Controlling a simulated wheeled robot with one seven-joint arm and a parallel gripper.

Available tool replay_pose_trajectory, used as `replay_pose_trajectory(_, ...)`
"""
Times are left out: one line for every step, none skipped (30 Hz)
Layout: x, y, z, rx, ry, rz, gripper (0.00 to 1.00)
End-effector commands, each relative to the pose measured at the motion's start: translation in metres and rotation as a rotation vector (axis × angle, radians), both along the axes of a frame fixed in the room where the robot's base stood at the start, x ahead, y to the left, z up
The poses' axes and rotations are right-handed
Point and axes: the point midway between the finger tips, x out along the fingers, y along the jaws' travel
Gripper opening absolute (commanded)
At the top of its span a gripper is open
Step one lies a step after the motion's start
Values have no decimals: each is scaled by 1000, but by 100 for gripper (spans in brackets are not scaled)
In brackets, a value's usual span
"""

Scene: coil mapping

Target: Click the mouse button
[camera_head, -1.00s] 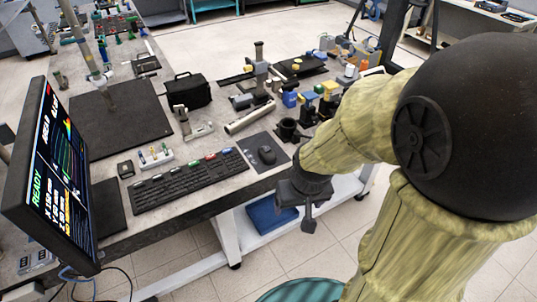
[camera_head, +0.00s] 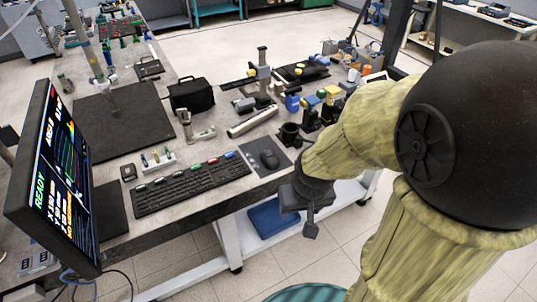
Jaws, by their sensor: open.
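The black computer mouse (camera_head: 268,159) lies on a dark mouse pad (camera_head: 281,161) near the table's front edge, just right of the keyboard. My gripper (camera_head: 311,222) hangs past the front edge of the table, to the lower right of the mouse and apart from it. Its fingers look small and dark and point down; nothing shows between them. The mouse is in full view, but its separate buttons are too small to make out.
A black keyboard (camera_head: 190,184) lies left of the mouse. A monitor (camera_head: 52,180) stands at the left. A black cup-like holder (camera_head: 290,136) stands close behind the mouse pad. Small devices crowd the table's right end. A blue bin (camera_head: 272,218) sits on the lower shelf.

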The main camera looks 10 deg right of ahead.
Motion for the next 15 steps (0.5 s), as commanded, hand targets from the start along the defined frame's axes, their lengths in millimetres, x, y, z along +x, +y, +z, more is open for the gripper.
replay_pose_trajectory(0,0,0,0,0,0,54)
replay_pose_trajectory(0,0,0,0,0,0,48)
replay_pose_trajectory(0,0,0,0,0,0,40)
replay_pose_trajectory(0,0,0,0,0,0,34)
replay_pose_trajectory(0,0,0,0,0,0,29)
replay_pose_trajectory(0,0,0,0,0,0,21)
replay_pose_trajectory(0,0,0,0,0,0,15)
replay_pose_trajectory(0,0,0,0,0,0,9)
replay_pose_trajectory(0,0,0,0,0,0,1)
replay_pose_trajectory(0,0,0,0,0,0,0)
replay_pose_trajectory(0,0,0,0,0,0,0)
replay_pose_trajectory(0,0,0,0,0,0,0)
replay_pose_trajectory(0,0,0,0,0,0,0)
replay_pose_trajectory(0,0,0,0,0,0,0)
replay_pose_trajectory(0,0,0,0,0,0,0)
